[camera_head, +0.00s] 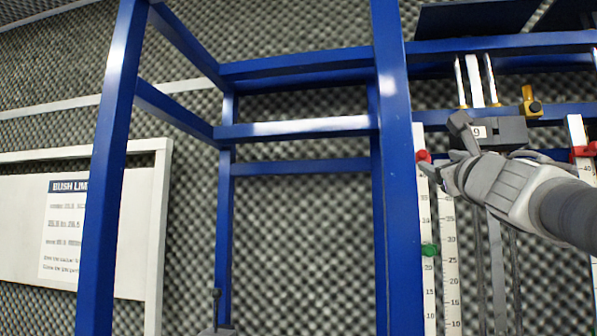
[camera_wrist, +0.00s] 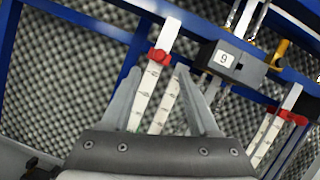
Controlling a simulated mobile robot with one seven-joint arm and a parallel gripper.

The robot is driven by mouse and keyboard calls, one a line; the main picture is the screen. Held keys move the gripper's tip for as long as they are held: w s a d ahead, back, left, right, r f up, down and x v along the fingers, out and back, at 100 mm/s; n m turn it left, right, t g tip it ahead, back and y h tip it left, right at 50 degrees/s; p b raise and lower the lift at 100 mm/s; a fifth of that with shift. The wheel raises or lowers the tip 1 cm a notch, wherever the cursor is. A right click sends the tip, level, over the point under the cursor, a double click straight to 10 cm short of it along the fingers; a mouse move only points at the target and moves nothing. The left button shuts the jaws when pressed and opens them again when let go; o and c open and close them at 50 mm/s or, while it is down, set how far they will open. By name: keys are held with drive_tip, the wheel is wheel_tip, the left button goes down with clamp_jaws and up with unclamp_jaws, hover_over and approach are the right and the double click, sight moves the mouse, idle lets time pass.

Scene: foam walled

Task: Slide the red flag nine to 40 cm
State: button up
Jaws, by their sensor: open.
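A red flag (camera_head: 423,156) is on the upper part of a white scale (camera_head: 426,215) left of a dark block marked 9 (camera_head: 478,132). The flag sits near the 40 mark; its exact reading is too small to tell. In the wrist view this red flag (camera_wrist: 158,56) is on its scale, just beyond the fingertips. My gripper (camera_head: 456,140) is open beside the flag, in front of the block. In the wrist view my gripper (camera_wrist: 160,72) has its fingers spread and nothing visibly held. I cannot tell whether a finger touches the flag.
Another red flag (camera_head: 583,152) is on a second scale at the right. A green flag (camera_head: 430,250) is lower on the left scale. A blue frame post (camera_head: 398,150) stands close left of the scale. A yellow fitting (camera_head: 532,105) is above right of the block.

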sight(424, 155)
drive_tip(key=p+x, duration=0.4)
drive_tip(key=x, duration=0.6)
drive_tip(key=shift+w+r, duration=0.15)
drive_tip(key=shift+w, duration=0.15)
clamp_jaws()
idle(1.0)
